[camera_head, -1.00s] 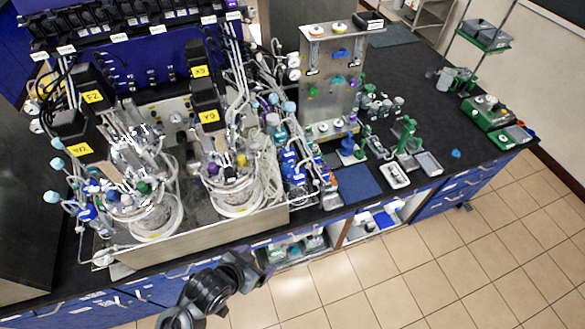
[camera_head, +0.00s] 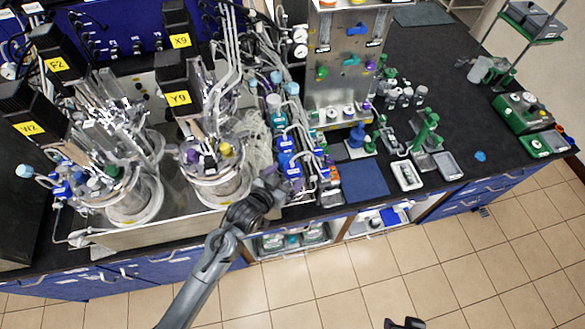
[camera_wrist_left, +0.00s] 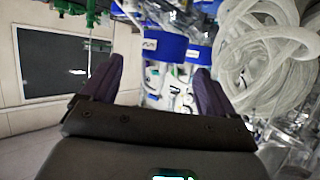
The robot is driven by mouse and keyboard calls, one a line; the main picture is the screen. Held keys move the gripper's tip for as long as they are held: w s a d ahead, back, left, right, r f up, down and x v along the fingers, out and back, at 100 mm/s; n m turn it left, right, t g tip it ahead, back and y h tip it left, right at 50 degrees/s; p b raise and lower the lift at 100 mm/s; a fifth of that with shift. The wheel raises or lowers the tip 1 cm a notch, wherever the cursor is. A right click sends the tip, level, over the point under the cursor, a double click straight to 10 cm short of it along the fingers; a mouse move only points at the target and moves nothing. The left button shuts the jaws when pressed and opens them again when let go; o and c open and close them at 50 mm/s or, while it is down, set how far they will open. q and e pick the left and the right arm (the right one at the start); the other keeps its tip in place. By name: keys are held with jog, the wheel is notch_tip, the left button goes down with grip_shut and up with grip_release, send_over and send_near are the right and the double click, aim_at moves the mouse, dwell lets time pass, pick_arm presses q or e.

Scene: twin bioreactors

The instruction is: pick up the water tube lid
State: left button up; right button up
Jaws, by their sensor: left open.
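I cannot tell which part is the water tube lid. Blue-banded bottles (camera_head: 285,150) stand in a row at the bench's front edge, right of the reactors. Their blue bands (camera_wrist_left: 172,46) also show in the left wrist view, with white labels. My left gripper (camera_head: 274,190) is at the near end of this row, beside the reactor tray. In the left wrist view its two dark purple fingers (camera_wrist_left: 158,82) are apart. The bottles show between and beyond them, and nothing is clearly held. A dark part at the bottom edge of the head view may belong to my right arm.
Two glass reactors (camera_head: 218,175) stand in a metal tray left of my left gripper. Coiled clear tubing (camera_wrist_left: 262,55) lies close to its right finger in the wrist view. A metal panel (camera_head: 345,60) stands behind. A blue mat (camera_head: 364,181) lies clear to the right.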

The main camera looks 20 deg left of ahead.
aim_at(290, 172)
pick_arm(q)
jog(key=shift+f+p+x, duration=0.2)
jog(key=shift+p+x, duration=0.15)
jog(key=shift+x, duration=1)
jog(key=shift+f+p+x, duration=0.2)
jog(key=shift+p+x, duration=0.1)
jog(key=shift+x, duration=1.05)
jog(key=shift+s+a, duration=0.1)
jog(key=shift+a, duration=0.1)
jog(key=c, duration=1.1)
jog(key=shift+o, duration=0.2)
jog(key=shift+r, duration=0.1)
